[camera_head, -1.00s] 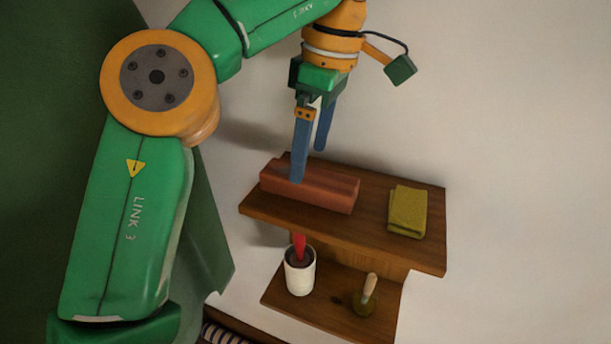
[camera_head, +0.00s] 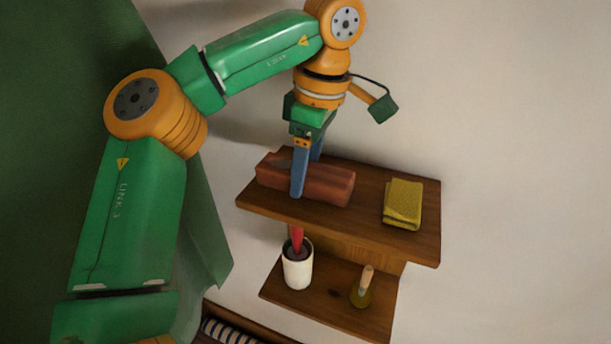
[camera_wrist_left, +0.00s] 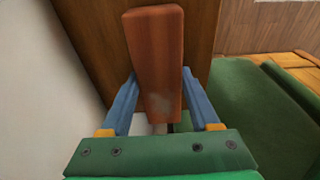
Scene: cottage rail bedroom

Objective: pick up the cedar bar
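The cedar bar (camera_head: 325,184) is a reddish-brown block lying on the upper wooden shelf (camera_head: 368,220), toward its left end. The gripper looks shut on the bar, which still rests on the shelf. My right gripper is not in view.
A folded yellow cloth (camera_head: 403,203) lies to the right on the same shelf. On the lower shelf (camera_head: 325,302) stand a white cup (camera_head: 297,271) with a red item in it and a small wooden-handled object (camera_head: 363,288). The wall is close behind.

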